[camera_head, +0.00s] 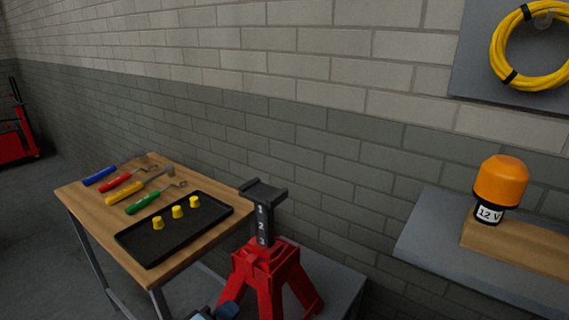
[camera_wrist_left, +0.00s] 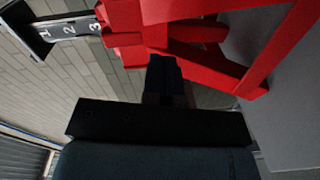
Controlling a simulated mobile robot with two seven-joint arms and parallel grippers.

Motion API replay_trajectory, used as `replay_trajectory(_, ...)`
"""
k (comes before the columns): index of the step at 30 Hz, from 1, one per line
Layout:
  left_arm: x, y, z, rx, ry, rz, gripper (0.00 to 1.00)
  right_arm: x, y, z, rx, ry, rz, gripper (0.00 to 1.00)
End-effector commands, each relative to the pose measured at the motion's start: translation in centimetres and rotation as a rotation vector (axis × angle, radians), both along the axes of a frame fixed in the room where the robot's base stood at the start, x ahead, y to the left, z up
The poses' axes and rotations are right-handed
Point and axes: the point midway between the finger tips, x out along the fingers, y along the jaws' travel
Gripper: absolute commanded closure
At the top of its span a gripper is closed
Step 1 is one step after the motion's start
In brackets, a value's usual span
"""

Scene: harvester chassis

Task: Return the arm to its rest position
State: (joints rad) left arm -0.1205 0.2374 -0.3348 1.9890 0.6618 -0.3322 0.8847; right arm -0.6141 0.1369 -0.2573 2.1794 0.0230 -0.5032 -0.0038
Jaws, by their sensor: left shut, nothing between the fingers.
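My left gripper (camera_wrist_left: 165,68) is shut and empty in the left wrist view, its dark fingers together in front of the red jack stand (camera_wrist_left: 215,38). I cannot tell whether it touches the stand. In the head view only a small blue-grey part of my left arm shows at the bottom edge, just left of the red jack stand (camera_head: 265,262). The stand is upright, with a dark saddle and a post numbered 1, 2, 3. My right gripper is in neither view.
A wooden table (camera_head: 85,207) at left holds a black tray (camera_head: 150,256) with yellow caps (camera_head: 178,212) and several coloured-handled tools. An orange beacon (camera_head: 501,182) marked 12 V stands on a wooden block (camera_head: 530,247) at right. A yellow cable coil (camera_head: 497,55) hangs above. A brick wall stands behind.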

Motion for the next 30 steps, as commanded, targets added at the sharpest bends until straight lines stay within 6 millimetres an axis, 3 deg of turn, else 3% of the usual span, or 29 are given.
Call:
replay_trajectory(3, -4.9, 0.5, -4.3, 0.318, -0.046, 0.001, 1.0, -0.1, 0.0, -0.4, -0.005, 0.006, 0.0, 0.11)
replay_trajectory(6, -8.5, 1.3, -6.8, 0.588, -0.089, -0.021, 1.0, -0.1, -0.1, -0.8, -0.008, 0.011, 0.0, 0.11)
replay_trajectory(17, -18.5, 4.2, -12.0, 1.29, -0.157, -0.194, 1.0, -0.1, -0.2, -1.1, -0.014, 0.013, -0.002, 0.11)
replay_trajectory(18, -18.3, 4.3, -10.3, 1.298, -0.163, -0.193, 1.0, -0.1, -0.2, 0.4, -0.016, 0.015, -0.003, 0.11)
replay_trajectory(26, -18.3, 4.6, -6.3, 1.299, -0.155, -0.194, 1.0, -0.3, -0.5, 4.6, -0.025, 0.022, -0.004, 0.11)
replay_trajectory(30, -18.4, 4.8, -3.2, 1.303, -0.149, -0.196, 1.0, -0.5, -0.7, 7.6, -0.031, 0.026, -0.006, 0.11)
